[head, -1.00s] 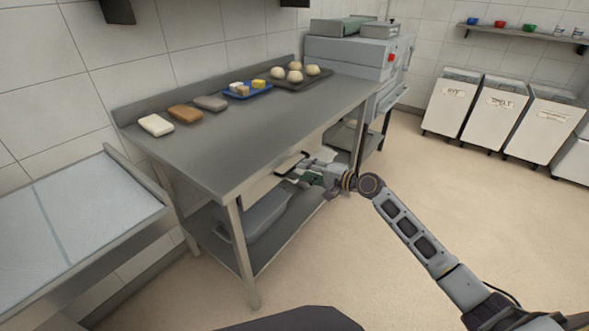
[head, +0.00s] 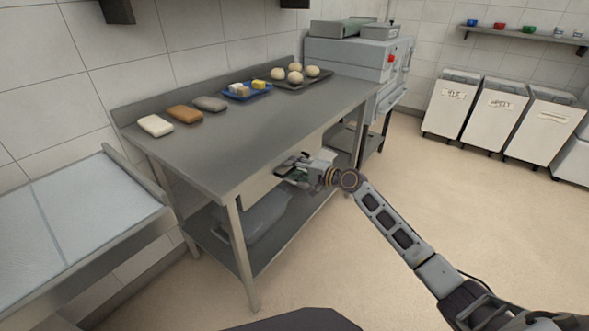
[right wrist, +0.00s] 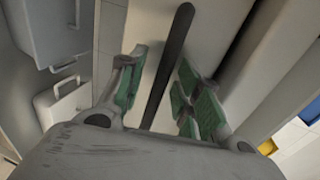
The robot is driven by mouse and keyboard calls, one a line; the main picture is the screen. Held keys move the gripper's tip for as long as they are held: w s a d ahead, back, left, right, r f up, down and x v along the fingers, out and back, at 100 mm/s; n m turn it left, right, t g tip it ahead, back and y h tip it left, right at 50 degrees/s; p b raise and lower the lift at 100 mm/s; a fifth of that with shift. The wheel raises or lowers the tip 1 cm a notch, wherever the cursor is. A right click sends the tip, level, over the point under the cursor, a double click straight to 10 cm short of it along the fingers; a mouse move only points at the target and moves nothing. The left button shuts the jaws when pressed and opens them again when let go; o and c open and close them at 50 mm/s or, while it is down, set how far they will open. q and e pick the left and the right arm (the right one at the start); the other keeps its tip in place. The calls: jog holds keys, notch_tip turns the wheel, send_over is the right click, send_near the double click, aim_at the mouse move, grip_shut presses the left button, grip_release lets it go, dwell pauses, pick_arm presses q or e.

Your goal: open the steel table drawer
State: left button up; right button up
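The steel table (head: 270,120) stands against the wall, and its pale drawer front (head: 258,188) shows under the tabletop's front edge. The drawer looks closed. My right gripper (head: 288,168) is at the drawer front and mostly covers the handle in the head view. In the right wrist view the dark bar handle (right wrist: 168,65) runs between the two green-padded fingers of my right gripper (right wrist: 164,92). The fingers are open, one on each side of the bar, with a visible gap to it. My left gripper is not in view.
A grey tub (head: 258,218) sits on the table's lower shelf. Floor in front is clear up to the white bins (head: 493,112).

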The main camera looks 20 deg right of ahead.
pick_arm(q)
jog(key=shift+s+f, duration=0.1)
pick_arm(e)
grip_shut()
dwell(0.3)
